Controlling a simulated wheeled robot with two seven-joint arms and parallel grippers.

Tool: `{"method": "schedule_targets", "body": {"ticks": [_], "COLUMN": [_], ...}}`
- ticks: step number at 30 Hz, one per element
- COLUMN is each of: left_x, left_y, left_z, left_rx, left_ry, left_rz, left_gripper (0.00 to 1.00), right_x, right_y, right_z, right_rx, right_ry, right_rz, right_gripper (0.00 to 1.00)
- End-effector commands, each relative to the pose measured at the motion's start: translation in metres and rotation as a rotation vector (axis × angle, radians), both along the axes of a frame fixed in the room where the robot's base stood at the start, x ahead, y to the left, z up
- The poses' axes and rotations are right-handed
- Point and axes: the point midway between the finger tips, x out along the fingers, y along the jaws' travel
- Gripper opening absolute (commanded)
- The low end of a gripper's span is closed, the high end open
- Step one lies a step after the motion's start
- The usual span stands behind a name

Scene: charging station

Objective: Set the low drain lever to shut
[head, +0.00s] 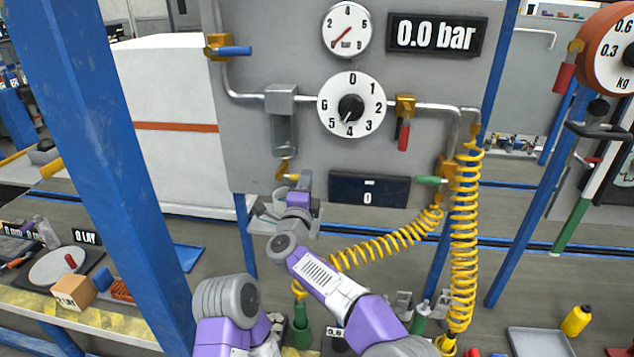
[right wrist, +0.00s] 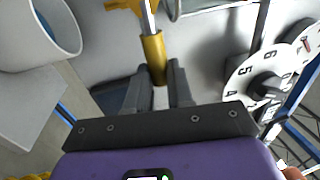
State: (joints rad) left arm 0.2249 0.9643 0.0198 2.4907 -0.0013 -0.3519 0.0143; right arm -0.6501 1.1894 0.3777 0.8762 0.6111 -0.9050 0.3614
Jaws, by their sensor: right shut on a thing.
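The low drain lever (right wrist: 153,55) has a yellow sleeve on a metal shaft. In the right wrist view its grip end lies between the fingers of my right gripper (right wrist: 158,88), which is shut on it. The yellow drain valve (right wrist: 124,4) is at the top edge of that view. In the head view the drain valve (head: 283,168) sits below the filter bowl (head: 284,135) on the grey panel. My right gripper (head: 294,182) is just below it, and it and my wrist hide most of the lever. My left gripper is not in view.
On the panel are a gauge (head: 347,29), a 0.0 bar display (head: 436,36), a numbered regulator dial (head: 351,105), a blue-handled valve (head: 233,51) and a red-handled valve (head: 404,135). A coiled yellow hose (head: 464,230) hangs at right. A blue post (head: 105,140) stands at left.

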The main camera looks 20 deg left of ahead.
Motion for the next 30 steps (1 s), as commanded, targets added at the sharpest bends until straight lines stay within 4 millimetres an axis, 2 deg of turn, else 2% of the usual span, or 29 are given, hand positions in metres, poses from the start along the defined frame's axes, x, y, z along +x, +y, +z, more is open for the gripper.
{"method": "schedule_targets", "body": {"ticks": [10, 11, 15, 25, 30], "left_x": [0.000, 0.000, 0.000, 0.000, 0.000], "left_y": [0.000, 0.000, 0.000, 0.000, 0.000], "left_z": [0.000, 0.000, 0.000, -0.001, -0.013], "left_rx": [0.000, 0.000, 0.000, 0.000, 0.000], "left_ry": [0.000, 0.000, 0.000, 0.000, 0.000], "left_rz": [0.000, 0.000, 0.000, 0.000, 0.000], "left_gripper": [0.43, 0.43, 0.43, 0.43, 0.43], "right_x": [-0.001, -0.001, -0.001, -0.001, -0.008], "right_y": [0.001, 0.001, 0.001, 0.000, -0.001], "right_z": [-0.002, -0.002, -0.002, -0.001, -0.004], "right_rx": [0.006, 0.005, 0.005, 0.004, 0.005], "right_ry": [0.005, 0.006, 0.005, 0.002, 0.001], "right_rz": [0.003, 0.003, 0.003, 0.001, 0.002], "right_gripper": [0.00, 0.25, 0.46, 0.47, 0.47]}}
